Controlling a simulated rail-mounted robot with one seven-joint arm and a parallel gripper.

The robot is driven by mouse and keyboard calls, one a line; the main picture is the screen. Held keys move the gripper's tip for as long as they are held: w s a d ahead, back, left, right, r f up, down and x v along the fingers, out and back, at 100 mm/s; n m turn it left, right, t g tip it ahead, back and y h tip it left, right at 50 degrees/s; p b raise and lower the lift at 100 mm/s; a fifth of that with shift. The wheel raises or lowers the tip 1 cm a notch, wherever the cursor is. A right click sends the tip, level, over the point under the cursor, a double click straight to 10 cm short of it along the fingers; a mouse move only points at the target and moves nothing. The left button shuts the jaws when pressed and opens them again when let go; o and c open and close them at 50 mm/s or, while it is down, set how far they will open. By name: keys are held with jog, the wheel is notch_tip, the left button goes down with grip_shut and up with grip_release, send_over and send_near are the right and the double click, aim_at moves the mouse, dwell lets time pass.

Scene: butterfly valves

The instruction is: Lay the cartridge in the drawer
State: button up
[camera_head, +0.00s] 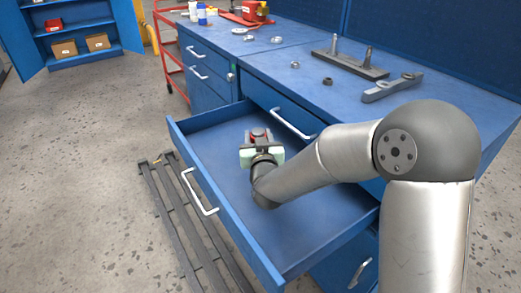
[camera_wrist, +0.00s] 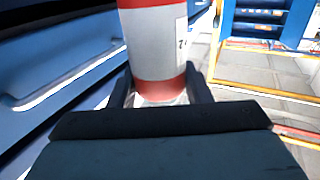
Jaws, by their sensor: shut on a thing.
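The cartridge (camera_wrist: 152,42), a white cylinder with red bands and a label at its right, stands between the two dark fingers of my gripper (camera_wrist: 160,88) in the wrist view. My gripper is shut on it. In the head view my gripper (camera_head: 259,143) is over the inside of the open drawer (camera_head: 215,140), towards its far left part, and a red bit of the cartridge (camera_head: 260,132) shows beyond it. The drawer is blue, pulled out, and its visible floor is bare. I cannot tell whether the cartridge touches the floor.
The blue bench (camera_head: 290,65) above the drawer carries a dark fixture with pegs (camera_head: 350,64), a grey bracket (camera_head: 392,87) and small metal parts. A dark slatted rack (camera_head: 180,220) lies on the floor before the drawer. A red trolley (camera_head: 172,45) stands behind.

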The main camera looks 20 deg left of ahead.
jog(key=shift+w+d+f, duration=0.1)
jog(key=shift+w+f, duration=0.25)
jog(key=shift+f, duration=0.1)
jog(key=shift+w+f+b, duration=0.15)
jog(key=shift+f+b, duration=0.05)
jog(key=shift+f, duration=0.7)
jog(key=shift+w+f+b, duration=0.1)
jog(key=shift+f+b, duration=0.1)
jog(key=shift+f, duration=0.65)
jog(key=shift+f+b, duration=0.3)
jog(key=shift+b, duration=0.1)
jog(key=o, duration=1.1)
jog(key=shift+r, duration=0.1)
jog(key=shift+r+p, duration=0.15)
jog(key=shift+p, duration=0.2)
jog(key=shift+s+d+r, duration=0.1)
jog(key=shift+s, duration=0.05)
jog(key=v, duration=0.7)
